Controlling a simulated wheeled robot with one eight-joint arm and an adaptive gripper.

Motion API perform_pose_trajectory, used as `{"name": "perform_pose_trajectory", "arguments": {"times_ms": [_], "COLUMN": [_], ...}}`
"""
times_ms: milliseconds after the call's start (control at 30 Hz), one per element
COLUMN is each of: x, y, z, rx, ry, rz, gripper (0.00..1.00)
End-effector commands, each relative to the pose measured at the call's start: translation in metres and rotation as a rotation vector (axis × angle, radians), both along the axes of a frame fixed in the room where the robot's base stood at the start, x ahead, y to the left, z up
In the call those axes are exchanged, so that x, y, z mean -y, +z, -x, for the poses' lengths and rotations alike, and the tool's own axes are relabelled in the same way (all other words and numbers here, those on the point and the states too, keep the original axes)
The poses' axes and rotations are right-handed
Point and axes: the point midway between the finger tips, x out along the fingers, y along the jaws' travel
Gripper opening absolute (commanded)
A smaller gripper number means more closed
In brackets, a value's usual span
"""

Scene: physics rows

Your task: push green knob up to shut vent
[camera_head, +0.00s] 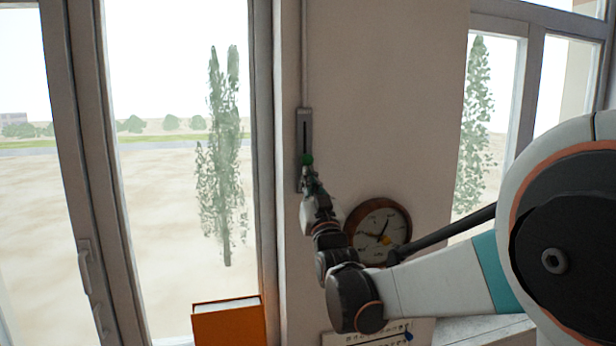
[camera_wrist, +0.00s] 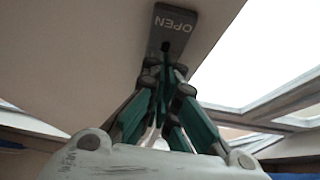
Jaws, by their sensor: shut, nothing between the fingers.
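The green knob (camera_head: 308,159) sits in the slot of a grey vertical plate (camera_head: 304,125) on the wall between two windows, around the middle of the plate's height. My gripper (camera_head: 309,172) is shut and empty, with its tips just below the knob in the head view. I cannot tell whether they touch. In the wrist view my gripper (camera_wrist: 168,75) points at the plate (camera_wrist: 172,28), which reads "OPEN" upside down there. The knob is not clearly visible in that view. The vent itself is not identifiable; a thin rod (camera_head: 304,50) runs up from the plate.
A round wooden-framed dial (camera_head: 378,228) hangs on the wall right of my gripper, partly behind my arm. An orange book (camera_head: 229,322) stands at lower left by the window. A printed sheet (camera_head: 372,337) lies at the bottom.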

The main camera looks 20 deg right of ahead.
Motion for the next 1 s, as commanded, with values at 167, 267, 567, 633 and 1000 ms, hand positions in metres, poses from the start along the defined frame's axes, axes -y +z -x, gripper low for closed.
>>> {"name": "perform_pose_trajectory", "arguments": {"times_ms": [167,267,567,633,1000], "x": [0.0,0.0,0.0,0.0,0.0], "y": [0.008,0.011,0.02,0.022,0.034], "z": [0.0,0.0,0.0,0.0,0.0], "rx": [0.002,0.002,0.002,0.002,0.001], "ry": [0.0,0.0,0.0,0.0,0.0], "rz": [0.0,0.0,0.0,0.0,0.0], "gripper": [0.0,0.0,0.0,0.0,0.0]}}
